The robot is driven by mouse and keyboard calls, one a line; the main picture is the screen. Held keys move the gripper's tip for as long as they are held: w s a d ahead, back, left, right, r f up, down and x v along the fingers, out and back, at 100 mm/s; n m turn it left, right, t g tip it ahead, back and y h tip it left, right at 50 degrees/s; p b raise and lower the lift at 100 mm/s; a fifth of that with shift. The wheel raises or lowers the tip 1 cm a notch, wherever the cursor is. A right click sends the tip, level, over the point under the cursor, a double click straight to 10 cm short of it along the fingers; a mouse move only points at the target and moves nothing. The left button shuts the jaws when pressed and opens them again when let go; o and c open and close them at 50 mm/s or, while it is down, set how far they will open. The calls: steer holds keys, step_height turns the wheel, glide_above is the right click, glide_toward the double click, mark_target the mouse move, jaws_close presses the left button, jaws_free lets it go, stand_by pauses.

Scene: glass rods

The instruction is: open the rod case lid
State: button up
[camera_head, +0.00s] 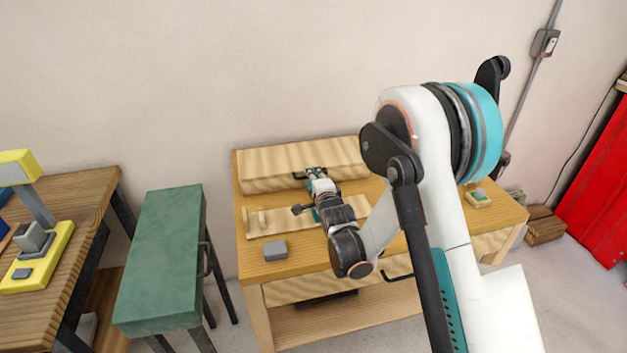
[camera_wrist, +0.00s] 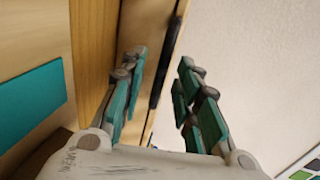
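The rod case (camera_head: 268,166) looks to be the long pale wooden box along the back of the workbench, against the wall. Its lid looks closed. A dark handle (camera_head: 299,176) shows at its front edge, partly hidden by my gripper (camera_head: 317,174). My gripper is at the front of the case, close to the handle. In the wrist view my gripper (camera_wrist: 163,75) has its two teal-padded fingers apart. A dark bar (camera_wrist: 164,65), probably the handle, shows in the gap between them. I cannot tell whether the fingers touch it.
A wooden board with pegs (camera_head: 262,222) lies before the case on the workbench (camera_head: 300,264). A grey block (camera_head: 275,250) is near the front edge, and a small device (camera_head: 478,197) is at the right. A green-topped bench (camera_head: 160,250) stands left.

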jaws_close()
